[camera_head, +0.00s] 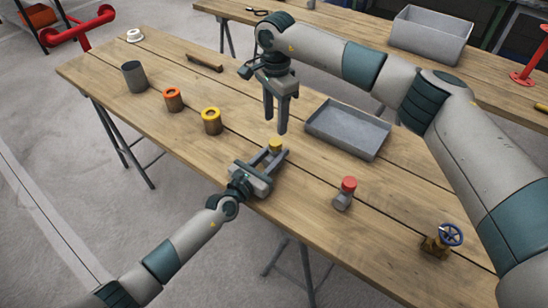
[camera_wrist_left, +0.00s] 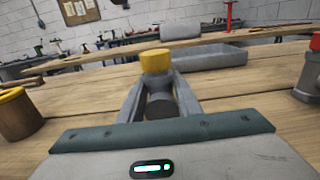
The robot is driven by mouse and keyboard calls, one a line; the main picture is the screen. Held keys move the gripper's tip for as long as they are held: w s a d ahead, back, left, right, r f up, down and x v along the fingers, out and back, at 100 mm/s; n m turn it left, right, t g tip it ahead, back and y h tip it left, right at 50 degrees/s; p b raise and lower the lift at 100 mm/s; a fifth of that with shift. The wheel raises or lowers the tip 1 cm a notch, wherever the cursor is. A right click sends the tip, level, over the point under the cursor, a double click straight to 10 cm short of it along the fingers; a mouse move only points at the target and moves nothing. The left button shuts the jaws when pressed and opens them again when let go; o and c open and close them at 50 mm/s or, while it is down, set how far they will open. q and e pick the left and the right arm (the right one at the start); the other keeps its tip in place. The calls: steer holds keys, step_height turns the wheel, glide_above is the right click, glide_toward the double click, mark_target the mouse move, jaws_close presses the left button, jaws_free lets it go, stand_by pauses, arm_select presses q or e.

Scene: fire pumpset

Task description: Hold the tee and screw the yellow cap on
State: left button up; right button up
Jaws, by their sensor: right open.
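The grey tee (camera_wrist_left: 165,103) stands upright between the fingers of my left gripper (camera_head: 270,160), which are closed against its sides. The yellow cap (camera_head: 275,144) sits on top of the tee; it also shows in the left wrist view (camera_wrist_left: 155,61). I cannot tell how tightly it is seated. My right gripper (camera_head: 275,115) points down just above the yellow cap, its two fingers apart and empty. The tee's lower part is largely hidden by the left gripper in the head view.
A grey tray (camera_head: 348,130) lies behind and right. A red-capped grey fitting (camera_head: 345,194) and a blue-wheeled valve (camera_head: 441,240) stand at right. A yellow-rimmed cup (camera_head: 211,122), an orange-rimmed cup (camera_head: 173,100) and a dark cylinder (camera_head: 134,77) stand at left.

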arm_select(q)
jaws_close()
arm_select(e)
steer(key=shift+n, duration=0.3)
steer(key=n, duration=0.2)
steer(key=shift+n, duration=0.3)
steer(key=n, duration=0.8)
steer(key=shift+n, duration=0.4)
steer(key=n, duration=0.6)
steer(key=shift+f, duration=0.1)
